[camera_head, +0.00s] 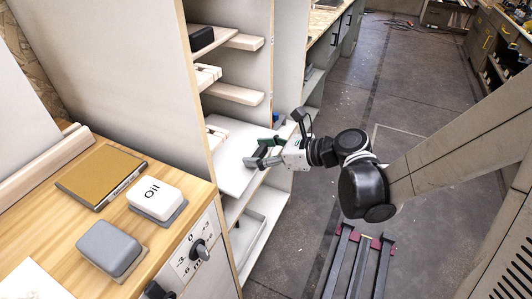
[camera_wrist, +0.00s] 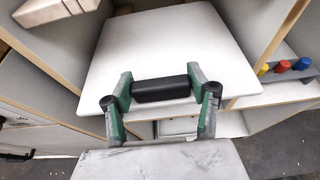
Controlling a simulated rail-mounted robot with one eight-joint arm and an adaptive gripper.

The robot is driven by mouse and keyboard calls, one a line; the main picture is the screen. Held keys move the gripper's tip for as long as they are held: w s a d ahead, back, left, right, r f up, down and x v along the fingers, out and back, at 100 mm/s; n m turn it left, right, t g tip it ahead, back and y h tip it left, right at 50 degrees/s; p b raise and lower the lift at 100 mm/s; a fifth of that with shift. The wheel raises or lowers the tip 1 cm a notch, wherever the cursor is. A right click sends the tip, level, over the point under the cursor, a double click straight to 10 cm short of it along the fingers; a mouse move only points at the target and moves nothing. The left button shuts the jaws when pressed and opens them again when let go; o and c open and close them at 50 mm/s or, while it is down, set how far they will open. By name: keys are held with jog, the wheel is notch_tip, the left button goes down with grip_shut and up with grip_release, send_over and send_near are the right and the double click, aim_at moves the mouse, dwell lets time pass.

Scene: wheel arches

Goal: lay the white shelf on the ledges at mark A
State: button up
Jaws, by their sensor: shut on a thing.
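The white shelf (camera_head: 232,150) is a flat white board partly inside the open cabinet bay, below two higher pairs of wooden ledges. Its broad face fills the upper middle of the wrist view (camera_wrist: 165,45). A black handle (camera_wrist: 160,90) is at its near edge. My gripper (camera_head: 262,157) is at that edge, with its green fingers (camera_wrist: 160,92) shut on the handle at either end. Higher ledges (camera_head: 236,93) show bare wood. A ledge end (camera_head: 216,134) shows at the shelf's left. Whether the shelf rests on ledges cannot be told; no letter A is readable.
A wooden counter (camera_head: 75,222) at left carries an Oil box (camera_head: 157,198), a grey box (camera_head: 108,247) and a brown panel (camera_head: 101,174). A black object (camera_head: 201,38) lies on the top level. Red, blue and yellow items (camera_wrist: 283,66) stand right of the shelf. Floor (camera_head: 300,215) beside the cabinet is clear.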

jog(key=shift+w+a+p, duration=0.2)
jog(key=shift+w+a, duration=0.65)
jog(key=shift+a, duration=1.05)
jog(key=shift+w+a+p, duration=0.15)
jog(key=shift+w+a, duration=0.65)
jog(key=shift+a, duration=1.1)
jog(key=shift+w+a+p, duration=0.2)
jog(key=shift+w+a, duration=0.65)
jog(key=shift+a, duration=1.05)
jog(key=shift+a+f, duration=0.1)
jog(key=shift+f, duration=0.15)
jog(key=shift+f+b, duration=0.8)
jog(key=shift+b, duration=0.15)
jog(key=o, duration=1.6)
jog(key=shift+c, duration=0.2)
